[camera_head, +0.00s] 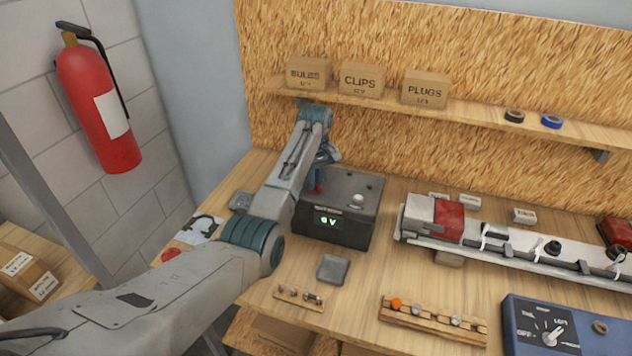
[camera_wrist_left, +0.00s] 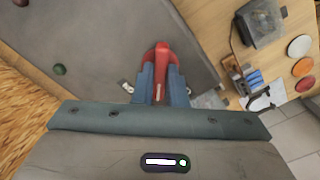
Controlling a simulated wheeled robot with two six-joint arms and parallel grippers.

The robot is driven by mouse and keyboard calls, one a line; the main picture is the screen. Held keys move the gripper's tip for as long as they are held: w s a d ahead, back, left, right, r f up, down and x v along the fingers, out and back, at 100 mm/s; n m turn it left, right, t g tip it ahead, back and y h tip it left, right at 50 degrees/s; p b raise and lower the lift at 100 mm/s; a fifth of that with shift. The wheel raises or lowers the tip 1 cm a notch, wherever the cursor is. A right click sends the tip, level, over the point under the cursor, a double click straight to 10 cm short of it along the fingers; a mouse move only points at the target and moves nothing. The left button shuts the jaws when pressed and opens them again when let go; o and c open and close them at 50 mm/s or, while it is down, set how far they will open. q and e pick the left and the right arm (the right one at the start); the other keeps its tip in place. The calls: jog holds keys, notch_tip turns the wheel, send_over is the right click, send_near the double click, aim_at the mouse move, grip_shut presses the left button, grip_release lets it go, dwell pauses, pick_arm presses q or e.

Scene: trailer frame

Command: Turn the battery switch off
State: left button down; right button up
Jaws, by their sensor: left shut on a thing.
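The battery box (camera_head: 353,218) is a dark grey box on the workbench, left of centre in the head view. Its small front display (camera_head: 328,221) shows green characters that look like "0 V". My left gripper (camera_head: 318,180) points down at the left part of the box's top. In the wrist view my left gripper (camera_wrist_left: 161,90) is shut on the red switch handle (camera_wrist_left: 161,58), its blue fingers on either side. Much of the switch is hidden by the fingers and wrist. The grey box top (camera_wrist_left: 110,35) fills the area around it. My right gripper is not in view.
A silver knob (camera_head: 357,199) sits on the box top, right of my gripper. A grey block (camera_head: 333,269) lies in front of the box. A light bar (camera_head: 510,250) lies to the right. A blue tester (camera_head: 545,330) is at front right. A shelf (camera_head: 450,112) with cartons runs behind.

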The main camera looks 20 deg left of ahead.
pick_arm(q)
jog(key=shift+n, duration=0.5)
jog(key=n, duration=0.4)
jog(key=shift+n, duration=0.6)
jog(key=n, duration=0.3)
jog(key=c, duration=1.4)
grip_release()
jog(key=shift+o, duration=0.2)
jog(key=shift+r, duration=0.15)
jog(key=shift+r, duration=2.9)
